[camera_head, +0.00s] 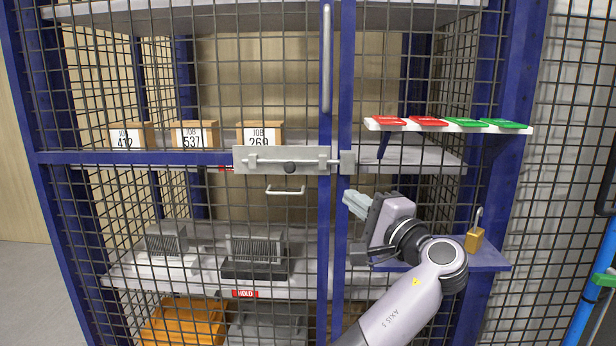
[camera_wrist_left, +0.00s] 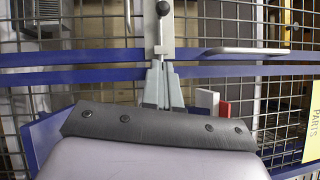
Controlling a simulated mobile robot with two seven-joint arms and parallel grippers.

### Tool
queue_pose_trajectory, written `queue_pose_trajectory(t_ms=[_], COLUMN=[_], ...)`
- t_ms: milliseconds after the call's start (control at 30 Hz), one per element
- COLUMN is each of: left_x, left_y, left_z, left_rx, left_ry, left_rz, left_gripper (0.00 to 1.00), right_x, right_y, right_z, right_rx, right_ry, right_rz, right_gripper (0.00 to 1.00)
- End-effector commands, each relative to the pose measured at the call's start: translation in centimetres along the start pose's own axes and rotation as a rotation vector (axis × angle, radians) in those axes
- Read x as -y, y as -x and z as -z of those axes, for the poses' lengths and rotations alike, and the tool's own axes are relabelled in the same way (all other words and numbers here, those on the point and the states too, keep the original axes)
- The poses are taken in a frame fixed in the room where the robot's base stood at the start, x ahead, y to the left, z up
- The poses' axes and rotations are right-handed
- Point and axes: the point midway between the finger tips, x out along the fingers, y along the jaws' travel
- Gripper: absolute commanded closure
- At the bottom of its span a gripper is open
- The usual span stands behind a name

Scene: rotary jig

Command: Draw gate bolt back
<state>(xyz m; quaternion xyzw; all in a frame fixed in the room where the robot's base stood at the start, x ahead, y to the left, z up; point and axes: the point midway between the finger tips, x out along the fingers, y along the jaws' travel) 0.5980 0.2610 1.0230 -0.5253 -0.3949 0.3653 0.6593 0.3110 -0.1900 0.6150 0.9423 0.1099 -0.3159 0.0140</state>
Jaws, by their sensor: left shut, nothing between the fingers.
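The gate bolt (camera_head: 325,162) is a grey rod on a light metal plate (camera_head: 262,160) fixed to the blue gate rail. It spans the gate's edge and reaches the keeper (camera_head: 347,163) on the blue post. A dark round knob (camera_head: 290,168) sits midway along the bolt; it also shows at the top of the left wrist view (camera_wrist_left: 162,8). My left gripper (camera_head: 346,197) is shut and empty, below and just right of the keeper in the head view. Its fingertips (camera_wrist_left: 161,64) point towards the keeper end; contact cannot be told. My right gripper is not in view.
A small handle (camera_head: 285,191) hangs below the bolt, and a tall bar handle (camera_head: 327,60) stands above. A shelf with red and green tags (camera_head: 448,125) juts out at right. A brass padlock (camera_head: 475,238) is on a blue bracket. Mesh (camera_head: 190,90) covers the gate.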

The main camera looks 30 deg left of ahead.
Motion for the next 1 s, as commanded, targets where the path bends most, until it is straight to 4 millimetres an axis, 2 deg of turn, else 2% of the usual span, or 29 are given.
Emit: queue_pose_trajectory(t_ms=[167, 267, 700, 1000], left_x=[0.0, 0.0, 0.0, -0.1], left_y=[-0.5, -1.7, -10.6, -12.7], left_z=[0.0, 0.0, -0.2, -2.6], left_rx=[0.0, 0.001, 0.002, -0.002], left_ry=[0.0, 0.0, 0.001, 0.001], left_rz=[-0.001, 0.001, -0.001, -0.001], left_gripper=[1.0, 1.0, 1.0, 1.0], right_x=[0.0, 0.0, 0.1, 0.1], right_y=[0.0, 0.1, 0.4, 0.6], right_z=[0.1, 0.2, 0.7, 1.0], right_rx=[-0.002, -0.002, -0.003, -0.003], right_ry=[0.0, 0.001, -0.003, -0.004], right_rz=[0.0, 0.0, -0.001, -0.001], right_gripper=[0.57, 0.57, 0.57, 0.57])
